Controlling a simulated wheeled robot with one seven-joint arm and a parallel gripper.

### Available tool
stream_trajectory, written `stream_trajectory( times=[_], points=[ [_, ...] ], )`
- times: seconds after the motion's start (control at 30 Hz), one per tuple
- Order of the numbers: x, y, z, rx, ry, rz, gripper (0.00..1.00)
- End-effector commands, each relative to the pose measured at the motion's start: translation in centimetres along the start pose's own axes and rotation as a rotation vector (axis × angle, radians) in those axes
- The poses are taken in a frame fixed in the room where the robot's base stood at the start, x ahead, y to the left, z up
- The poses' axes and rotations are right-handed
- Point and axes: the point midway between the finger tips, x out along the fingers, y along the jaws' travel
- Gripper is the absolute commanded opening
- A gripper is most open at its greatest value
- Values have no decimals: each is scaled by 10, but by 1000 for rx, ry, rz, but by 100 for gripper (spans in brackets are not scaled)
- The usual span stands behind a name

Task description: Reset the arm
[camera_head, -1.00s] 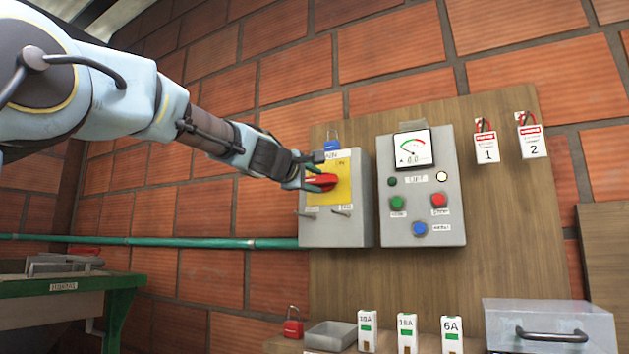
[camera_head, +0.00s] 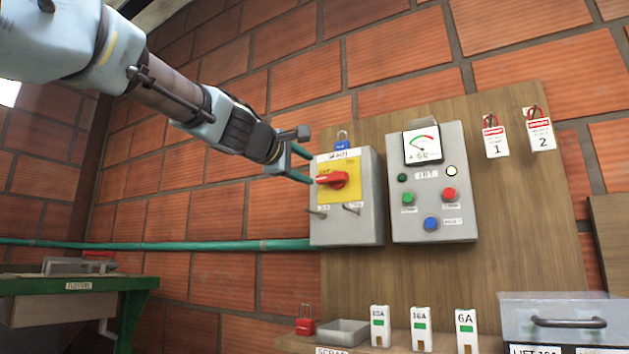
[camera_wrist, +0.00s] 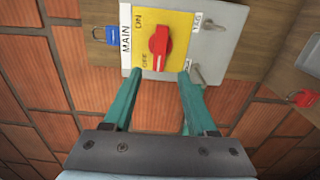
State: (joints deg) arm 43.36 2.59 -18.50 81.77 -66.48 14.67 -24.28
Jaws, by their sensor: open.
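My gripper (camera_head: 311,168) is open and empty, just left of the main switch box (camera_head: 352,225) in the head view. Its two teal fingers also show in the wrist view (camera_wrist: 160,76), pointing at the box and apart from it as far as I can tell. The red rotary knob (camera_head: 333,180) sits on a yellow plate marked ON and OFF, and its handle lies level in the head view. The knob also shows in the wrist view (camera_wrist: 160,45), ahead of the gap between the fingertips. My arm reaches in from the upper left.
A grey control box (camera_head: 432,200) with a gauge and buttons is right of the switch box. A blue padlock (camera_wrist: 107,35) hangs beside the switch box. Below stand a red padlock (camera_head: 305,322), a grey tray (camera_head: 343,333) and several white modules. A green pipe (camera_head: 200,244) crosses the wall.

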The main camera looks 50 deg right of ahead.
Motion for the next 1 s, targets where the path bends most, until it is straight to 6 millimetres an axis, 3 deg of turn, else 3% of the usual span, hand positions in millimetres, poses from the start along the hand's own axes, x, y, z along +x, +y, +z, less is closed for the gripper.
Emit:
stream_trajectory(
  times=[0.2,0.77,0.87,1.0],
  points=[
    [-10,0,0,0,1,0,57],
    [-10,-5,-4,7,7,-10,57],
    [-11,-27,-23,41,35,-54,57],
    [-23,-91,-77,140,109,-190,57]
  ],
)
